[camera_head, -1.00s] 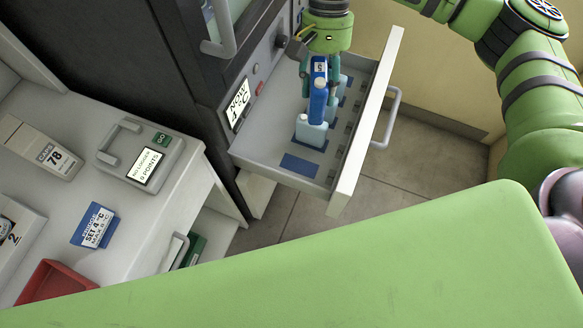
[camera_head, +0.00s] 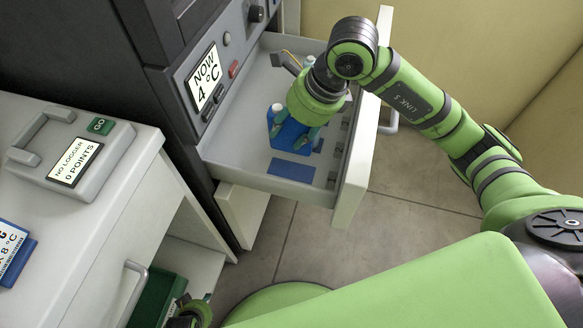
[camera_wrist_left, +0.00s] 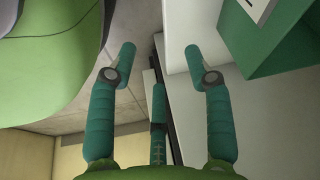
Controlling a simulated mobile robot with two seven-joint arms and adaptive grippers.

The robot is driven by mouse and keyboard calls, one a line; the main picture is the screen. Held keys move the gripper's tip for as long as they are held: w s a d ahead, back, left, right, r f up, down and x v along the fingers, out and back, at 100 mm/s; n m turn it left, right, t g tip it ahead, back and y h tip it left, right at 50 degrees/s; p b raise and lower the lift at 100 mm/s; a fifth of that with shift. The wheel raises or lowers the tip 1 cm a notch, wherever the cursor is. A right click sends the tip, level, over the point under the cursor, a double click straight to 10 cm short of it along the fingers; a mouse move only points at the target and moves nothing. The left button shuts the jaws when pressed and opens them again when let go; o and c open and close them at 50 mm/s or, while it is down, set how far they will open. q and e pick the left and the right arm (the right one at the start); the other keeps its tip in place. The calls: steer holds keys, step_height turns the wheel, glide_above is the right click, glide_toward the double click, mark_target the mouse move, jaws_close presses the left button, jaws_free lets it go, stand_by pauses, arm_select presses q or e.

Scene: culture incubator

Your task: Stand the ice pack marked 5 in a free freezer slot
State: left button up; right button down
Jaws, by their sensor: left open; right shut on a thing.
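The blue ice pack (camera_head: 287,138), upright, is between the fingers of my right gripper (camera_head: 292,132), low inside the open freezer drawer (camera_head: 240,165). Its mark is not readable now, and the gripper covers much of it. I cannot tell whether its base touches the drawer floor. Flat blue slot pads, a bare one (camera_head: 292,170) in front and another (camera_head: 318,146) partly hidden, show on the drawer floor. A pale cap (camera_head: 277,108) shows beside the pack. My left gripper (camera_head: 195,302) is low at the bottom edge; in the left wrist view (camera_wrist_left: 160,54) it is open and empty.
The drawer front (camera_head: 357,150) and its handle (camera_head: 388,128) stand out over open floor. The display (camera_head: 204,78) reads NOW 4 °C. A logger (camera_head: 75,150) sits on the white counter at left. A green box (camera_head: 158,296) is beneath, near my left gripper.

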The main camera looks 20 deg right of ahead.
mark_target(294, 152)
step_height(294, 152, down, 9)
steer(key=shift+r+b, duration=0.1)
steer(key=shift+b, duration=0.35)
steer(key=c, duration=0.6)
jaws_free()
steer(key=shift+f, duration=0.2)
steer(key=shift+c, duration=0.2)
steer(key=p+v, duration=0.1)
steer(key=v, duration=1.1)
steer(key=shift+r, duration=0.25)
